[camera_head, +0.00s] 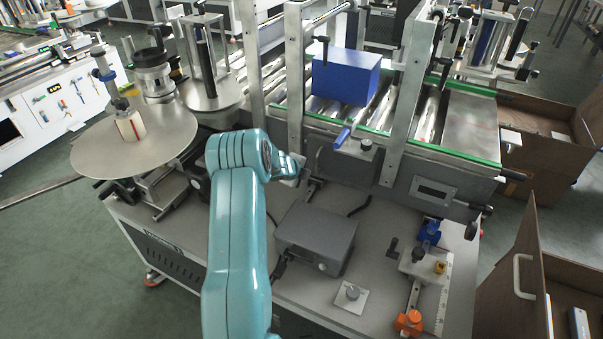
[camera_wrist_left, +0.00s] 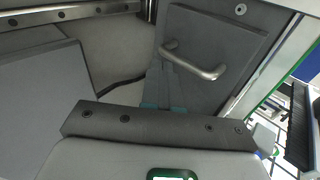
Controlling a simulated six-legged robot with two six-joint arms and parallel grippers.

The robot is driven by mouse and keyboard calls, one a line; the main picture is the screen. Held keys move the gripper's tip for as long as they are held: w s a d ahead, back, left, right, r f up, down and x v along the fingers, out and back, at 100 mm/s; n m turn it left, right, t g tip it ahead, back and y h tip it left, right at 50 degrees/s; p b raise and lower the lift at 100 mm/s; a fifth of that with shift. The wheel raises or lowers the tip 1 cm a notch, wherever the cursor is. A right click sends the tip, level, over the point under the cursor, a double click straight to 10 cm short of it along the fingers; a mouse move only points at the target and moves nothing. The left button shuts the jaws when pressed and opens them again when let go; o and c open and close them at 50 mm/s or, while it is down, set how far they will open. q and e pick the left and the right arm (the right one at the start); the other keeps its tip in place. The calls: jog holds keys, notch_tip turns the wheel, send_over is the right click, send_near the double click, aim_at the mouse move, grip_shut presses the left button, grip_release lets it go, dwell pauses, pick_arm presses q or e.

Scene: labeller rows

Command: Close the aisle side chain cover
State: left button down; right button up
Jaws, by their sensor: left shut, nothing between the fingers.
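The chain cover (camera_wrist_left: 222,40) is a dark grey panel with a bar handle (camera_wrist_left: 196,60), seen at the upper right of the wrist view. It sits askew in that view; I cannot tell how far it stands open. In the head view a dark panel (camera_head: 332,168) on the conveyor's near side appears to be the same cover, partly hidden by my left gripper and the uprights. My left gripper (camera_head: 293,166) is shut and empty at the left end of this panel. In the wrist view its fingers (camera_wrist_left: 167,68) overlap the handle's left end; contact is unclear. My right gripper is not in view.
A blue box (camera_head: 345,76) sits on the roller conveyor above. A grey control box (camera_head: 316,238) stands on the bench in front of the panel, close to my left arm. A metal upright (camera_head: 407,95) and a blue-handled lever (camera_head: 342,138) are near. Brown cartons (camera_head: 560,270) stand at right.

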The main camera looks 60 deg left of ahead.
pick_arm(q)
jog(key=v, duration=1)
jog(key=shift+s+a, duration=0.2)
jog(key=shift+a, duration=0.05)
